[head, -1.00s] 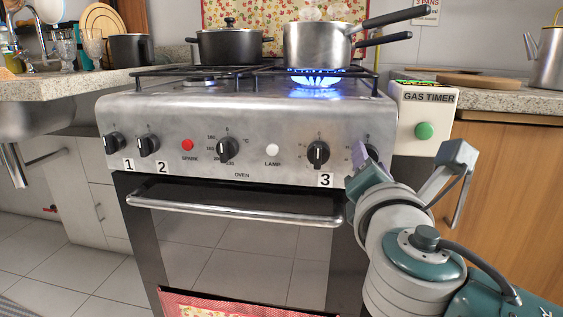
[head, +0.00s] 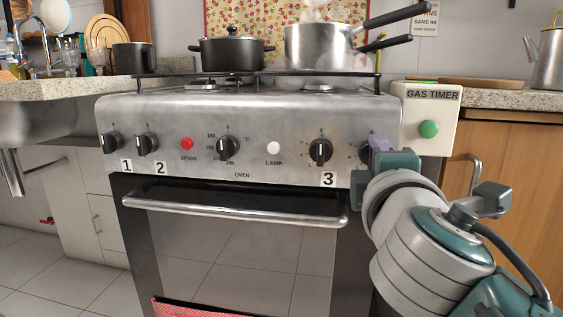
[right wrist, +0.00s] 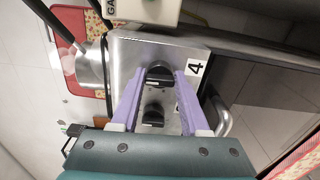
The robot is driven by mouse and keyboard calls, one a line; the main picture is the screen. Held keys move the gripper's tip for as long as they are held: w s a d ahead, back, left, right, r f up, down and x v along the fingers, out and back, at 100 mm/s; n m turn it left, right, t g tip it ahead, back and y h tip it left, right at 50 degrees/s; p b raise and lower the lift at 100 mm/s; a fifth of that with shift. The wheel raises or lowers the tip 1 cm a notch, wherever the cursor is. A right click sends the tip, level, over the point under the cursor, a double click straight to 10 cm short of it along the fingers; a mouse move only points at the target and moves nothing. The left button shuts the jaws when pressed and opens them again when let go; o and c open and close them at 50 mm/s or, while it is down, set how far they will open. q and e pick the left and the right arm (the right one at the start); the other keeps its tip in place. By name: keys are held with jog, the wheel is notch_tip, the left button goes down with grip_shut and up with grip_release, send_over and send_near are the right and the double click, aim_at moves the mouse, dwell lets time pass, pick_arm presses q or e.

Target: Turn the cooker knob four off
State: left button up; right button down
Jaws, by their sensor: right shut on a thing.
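The steel cooker (head: 250,110) has a row of black knobs along its front panel. In the right wrist view the black knob (right wrist: 158,75) beside the label "4" (right wrist: 195,67) sits between the purple fingers of my right gripper (right wrist: 159,78), which is shut on it. In the head view my right gripper (head: 378,150) is at the panel's right end and mostly hides this knob. No flame shows under the steel saucepan (head: 318,45). My left gripper is not in view.
Knob three (head: 320,151) is just left of my right gripper. The gas timer box (head: 426,112) stands close on the right. A black pot (head: 232,50) is on the hob, and the oven handle (head: 235,212) runs below the panel.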

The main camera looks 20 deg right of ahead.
jog(key=shift+m, duration=0.4)
jog(key=shift+c, duration=2)
grip_release()
jog(key=v, duration=1)
jog(key=shift+p, duration=0.45)
